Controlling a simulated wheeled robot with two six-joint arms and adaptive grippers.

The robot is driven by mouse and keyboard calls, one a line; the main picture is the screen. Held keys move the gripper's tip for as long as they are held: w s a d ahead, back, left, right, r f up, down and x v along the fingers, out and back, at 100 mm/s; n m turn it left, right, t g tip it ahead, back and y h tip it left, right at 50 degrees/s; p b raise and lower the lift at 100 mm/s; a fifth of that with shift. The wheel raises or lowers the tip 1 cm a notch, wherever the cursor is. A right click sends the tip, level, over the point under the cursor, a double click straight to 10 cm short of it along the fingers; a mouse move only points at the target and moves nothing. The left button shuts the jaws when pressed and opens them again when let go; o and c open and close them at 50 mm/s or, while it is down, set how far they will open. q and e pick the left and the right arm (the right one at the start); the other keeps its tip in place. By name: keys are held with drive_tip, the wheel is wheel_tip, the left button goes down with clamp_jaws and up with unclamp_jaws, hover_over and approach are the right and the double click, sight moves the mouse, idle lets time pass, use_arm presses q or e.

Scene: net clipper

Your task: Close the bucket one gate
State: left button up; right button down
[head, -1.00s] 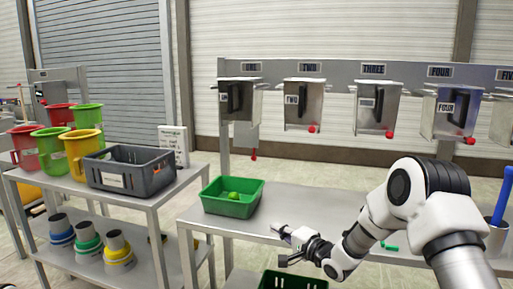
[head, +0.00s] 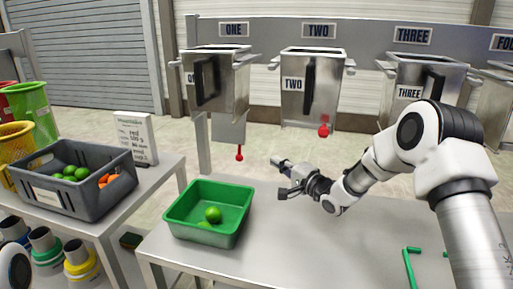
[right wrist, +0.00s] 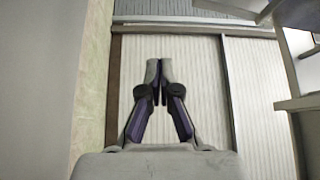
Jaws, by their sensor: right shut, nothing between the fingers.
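Bucket one (head: 216,88) is a metal hopper under the ONE sign in the head view. Its gate (head: 229,127) hangs below it as a lowered metal plate, with a red knob (head: 239,156) at the lower end. My right gripper (head: 281,177) is right of and slightly below this knob in the picture, apart from it, above the table. In the right wrist view its fingertips (right wrist: 159,72) meet and hold nothing. The gate cannot be made out surely in that view. My left gripper is not in view.
Bucket two (head: 312,88) has a red knob (head: 323,131) under it. A green tray (head: 180,222) with green fruit stands on the metal table (head: 290,245). A grey crate (head: 85,205) and a small sign (head: 135,140) stand on the left shelf. The table's middle is clear.

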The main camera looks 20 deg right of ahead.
drive_tip(key=a+r+x, duration=0.1)
drive_tip(key=x, duration=0.8)
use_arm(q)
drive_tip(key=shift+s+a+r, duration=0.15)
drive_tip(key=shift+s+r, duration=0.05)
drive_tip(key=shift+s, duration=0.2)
use_arm(e)
drive_tip(key=shift+s+a+f, duration=0.15)
drive_tip(key=shift+s+a, duration=0.55)
drive_tip(key=shift+a, duration=0.05)
drive_tip(key=shift+s+a+f, duration=0.15)
drive_tip(key=shift+s+a, duration=0.5)
drive_tip(key=shift+a, duration=0.05)
use_arm(q)
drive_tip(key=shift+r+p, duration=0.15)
drive_tip(key=shift+p, duration=0.15)
use_arm(e)
drive_tip(key=shift+r, duration=0.1)
